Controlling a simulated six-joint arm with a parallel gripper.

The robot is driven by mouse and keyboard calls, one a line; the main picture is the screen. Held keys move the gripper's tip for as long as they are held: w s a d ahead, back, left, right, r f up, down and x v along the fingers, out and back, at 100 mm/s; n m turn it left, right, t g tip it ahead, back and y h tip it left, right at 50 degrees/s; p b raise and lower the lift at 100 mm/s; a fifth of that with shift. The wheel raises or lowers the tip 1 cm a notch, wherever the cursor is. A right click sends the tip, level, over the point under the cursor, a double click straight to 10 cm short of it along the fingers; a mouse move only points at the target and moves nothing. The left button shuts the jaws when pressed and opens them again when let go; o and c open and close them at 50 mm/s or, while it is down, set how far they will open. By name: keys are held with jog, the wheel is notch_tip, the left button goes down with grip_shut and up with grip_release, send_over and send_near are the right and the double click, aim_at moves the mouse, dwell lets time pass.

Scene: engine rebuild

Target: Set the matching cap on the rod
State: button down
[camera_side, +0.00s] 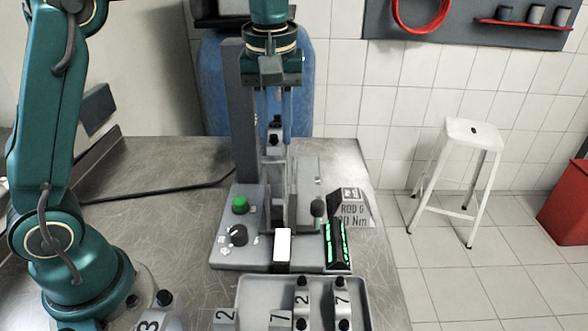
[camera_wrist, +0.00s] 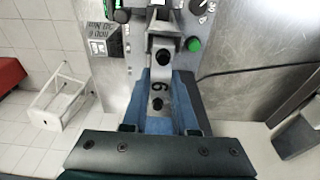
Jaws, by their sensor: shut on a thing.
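My gripper (camera_side: 274,138) points down over the grey fixture and is shut. In the wrist view its blue fingers (camera_wrist: 165,100) close on both sides of a grey cap (camera_wrist: 156,72) with two dark bolts. A numeral on the cap reads like 6. In the side view the cap (camera_side: 275,143) shows between the fingers, above the fixture's upright plates. The rod is not clearly distinguishable, and I cannot tell whether the cap touches it. A placard (camera_side: 352,207) beside the fixture reads "ROD 6" with a torque value.
The fixture (camera_side: 222,256) has a column, a green button (camera_side: 240,204), a knob (camera_side: 237,235) and a green-lit display (camera_side: 336,244). A tray (camera_side: 362,292) at the front holds several numbered caps, including 2 and 7. A cap marked 3 (camera_side: 150,325) lies further left.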

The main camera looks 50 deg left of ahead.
jog(key=shift+f, duration=0.4)
dwell(0.5)
jog(key=shift+c, duration=1)
grip_release()
jog(key=shift+r, duration=3.1)
